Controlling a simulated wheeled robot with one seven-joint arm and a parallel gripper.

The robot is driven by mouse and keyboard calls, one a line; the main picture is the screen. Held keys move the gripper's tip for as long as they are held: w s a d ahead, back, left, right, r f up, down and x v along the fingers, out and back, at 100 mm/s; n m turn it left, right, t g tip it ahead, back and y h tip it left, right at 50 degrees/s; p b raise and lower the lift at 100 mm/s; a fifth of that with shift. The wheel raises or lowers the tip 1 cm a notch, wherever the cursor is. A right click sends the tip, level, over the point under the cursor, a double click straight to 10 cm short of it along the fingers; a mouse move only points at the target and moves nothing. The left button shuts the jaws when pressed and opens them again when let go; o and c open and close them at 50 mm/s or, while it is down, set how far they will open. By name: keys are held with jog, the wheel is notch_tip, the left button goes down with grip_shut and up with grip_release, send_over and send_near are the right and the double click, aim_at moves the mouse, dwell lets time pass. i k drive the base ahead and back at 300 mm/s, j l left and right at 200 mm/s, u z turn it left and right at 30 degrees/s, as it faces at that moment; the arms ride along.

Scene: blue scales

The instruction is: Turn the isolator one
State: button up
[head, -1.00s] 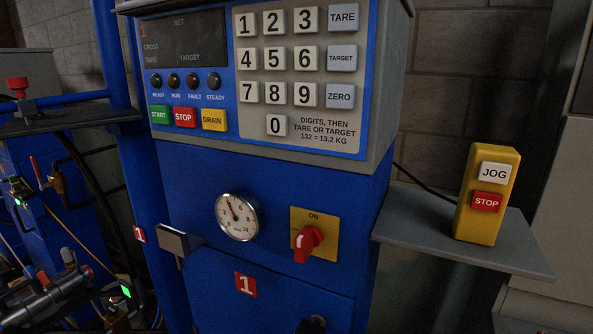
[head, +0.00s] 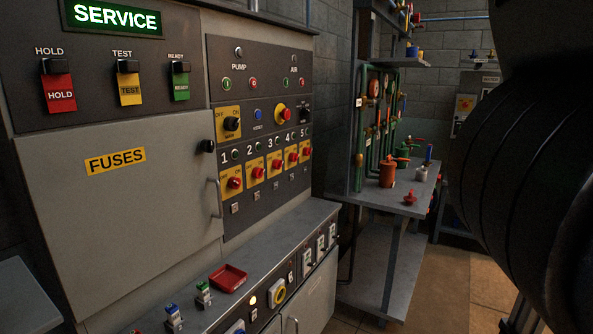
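A grey switch panel (head: 265,222) stands left of centre. It carries a row of red rotary knobs on yellow plates, numbered 1 to 5. The red knob under number 1 (head: 234,183) is leftmost and closest. Its OFF/ON lettering is too small to read its setting surely. The knob under number 2 (head: 257,172) is just right of it. A larger black knob on a yellow OFF/ON plate (head: 231,124) sits above number 1. The blue cabinet marked 1, with its red knob, is out of the present view. My gripper is not in view; a dark ribbed part of my arm fills the right edge.
A fuses door (head: 115,215) with a handle is left of the panel, below a lit SERVICE sign (head: 115,17). A ledge (head: 250,262) juts out below, holding a red tray (head: 228,278). A grey bench (head: 400,195) stands behind. Floor shows at lower right.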

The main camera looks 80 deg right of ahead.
aim_at(235, 183)
jog(key=z, duration=1.85)
